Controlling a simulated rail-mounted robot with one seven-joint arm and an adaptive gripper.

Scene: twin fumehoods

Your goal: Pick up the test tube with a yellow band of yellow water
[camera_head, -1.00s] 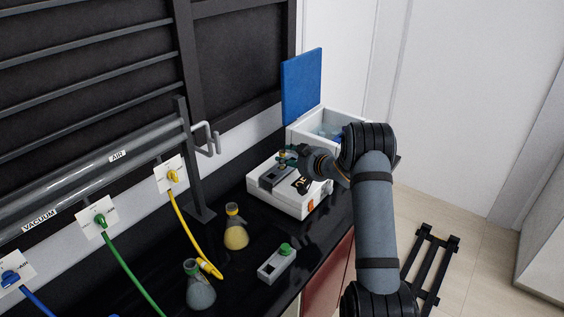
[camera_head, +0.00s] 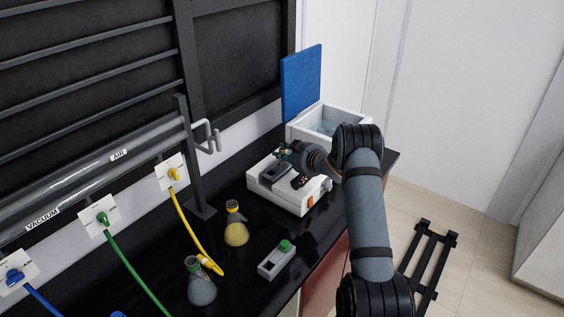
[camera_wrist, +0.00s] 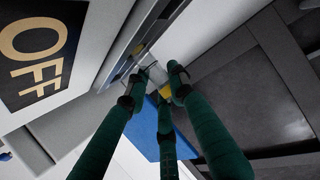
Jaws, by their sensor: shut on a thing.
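My gripper (camera_wrist: 155,84) has green fingers that are shut on a clear test tube (camera_wrist: 156,72) with a yellow band (camera_wrist: 166,91). The fingers cover part of the tube, so its full length and its liquid are hard to make out. In the head view my gripper (camera_head: 286,150) is at the white device (camera_head: 306,203), above its grey block (camera_head: 273,174). The tube is too small there to tell apart from the fingers. I cannot tell whether its lower end is still in the block.
A white box (camera_head: 300,131) with an open blue lid (camera_head: 302,84) stands behind. A flask of yellow liquid (camera_head: 236,234), a grey flask (camera_head: 201,290) and a small grey device with a green knob (camera_head: 277,260) stand in front. Yellow and green hoses hang at left.

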